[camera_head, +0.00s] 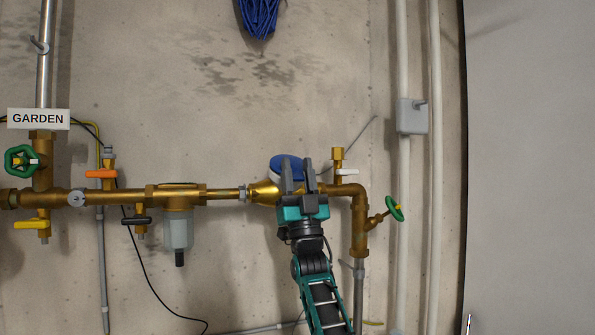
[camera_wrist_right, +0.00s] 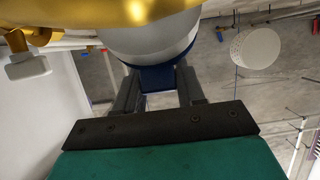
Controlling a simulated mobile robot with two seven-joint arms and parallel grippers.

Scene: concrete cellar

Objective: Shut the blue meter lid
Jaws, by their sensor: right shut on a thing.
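The blue meter lid (camera_head: 281,162) shows in the head view as a blue disc with a pale rim, above the brass meter body (camera_head: 263,190) on the pipe. My right gripper (camera_head: 299,164) covers its right part, so how far the lid stands open is hard to tell. In the right wrist view, the fingers of my right gripper (camera_wrist_right: 158,92) are closed on the dark blue tab of the lid (camera_wrist_right: 157,78). A silver-white ring (camera_wrist_right: 150,38) and brass show just above the tab. My left gripper is out of view.
The brass pipe (camera_head: 120,198) runs along the wall with an orange lever (camera_head: 101,173), a filter bowl (camera_head: 179,230) and green handwheels (camera_head: 394,209). A white lever (camera_head: 347,172) sits close right of my gripper. Blue cloth or cord (camera_head: 259,18) hangs above.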

